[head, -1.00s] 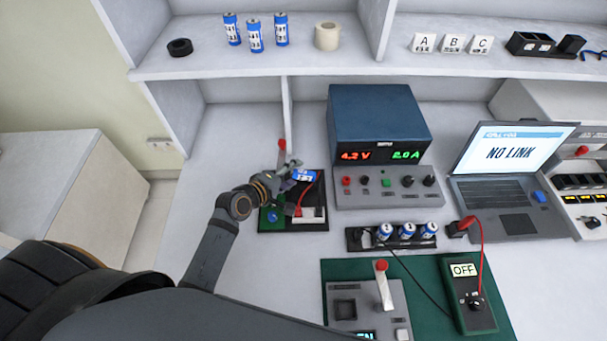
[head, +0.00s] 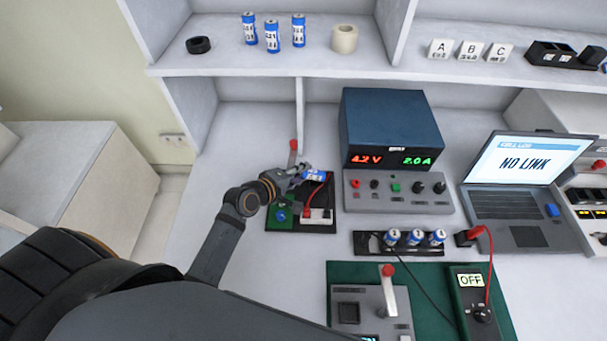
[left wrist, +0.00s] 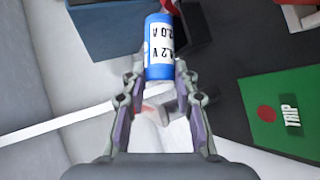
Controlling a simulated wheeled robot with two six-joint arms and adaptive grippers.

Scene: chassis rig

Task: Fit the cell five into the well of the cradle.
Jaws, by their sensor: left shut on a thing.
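A blue cell with a white label (head: 314,175) is held in my left gripper (head: 299,176). In the left wrist view the cell (left wrist: 159,45) sits between the fingertips of the gripper (left wrist: 160,76), gripped near its lower end. Its label shows 2.0 A; no cell number is readable. The cell lies tilted over the upper part of a black board (head: 325,190), which seems to be the cradle. The board has a green TRIP panel, also in the left wrist view (left wrist: 290,130), and a red-tipped lever (head: 293,146). The gripper and cell hide the well. My right gripper is not in view.
A black rack (head: 366,243) with three blue cells stands to the right. A power supply (head: 390,125) is behind it. A green mat (head: 425,275) carries a lever press and a meter. Three more cells (head: 272,36) stand on the shelf. Bench left of the board is clear.

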